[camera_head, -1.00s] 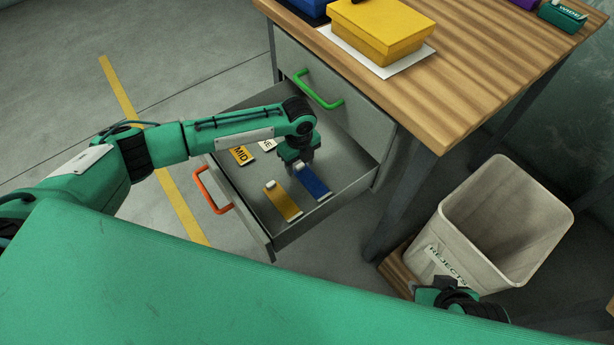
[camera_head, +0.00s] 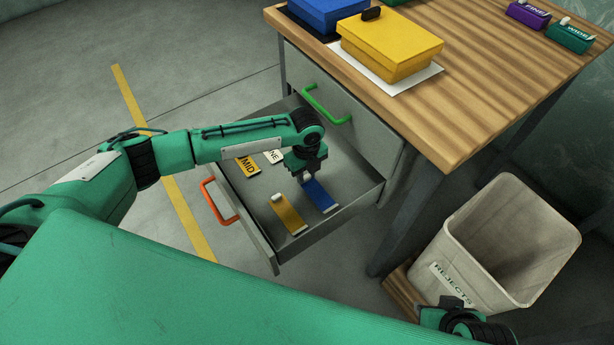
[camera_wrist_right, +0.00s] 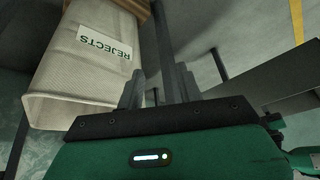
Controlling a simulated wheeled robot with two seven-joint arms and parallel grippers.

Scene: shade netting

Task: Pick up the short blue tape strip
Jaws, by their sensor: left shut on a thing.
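The short blue tape strip (camera_head: 321,197) lies in the open drawer (camera_head: 345,203), with a white tab at its near end. My left gripper (camera_head: 306,178) reaches down into the drawer and is shut on the strip's far end, which it partly hides. A yellow strip (camera_head: 287,214) lies just left of the blue one, apart from it. My right gripper (camera_wrist_right: 160,90) is open and empty in the right wrist view; in the head view only part of it shows at the bottom right.
A yellow MID card (camera_head: 248,166) and a white card (camera_head: 273,156) lie in the drawer. The drawer has an orange handle (camera_head: 219,203). A REJECTS bin (camera_head: 470,265) stands right. A yellow box (camera_head: 390,47) and blue box (camera_head: 328,12) sit on the wooden bench (camera_head: 460,105).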

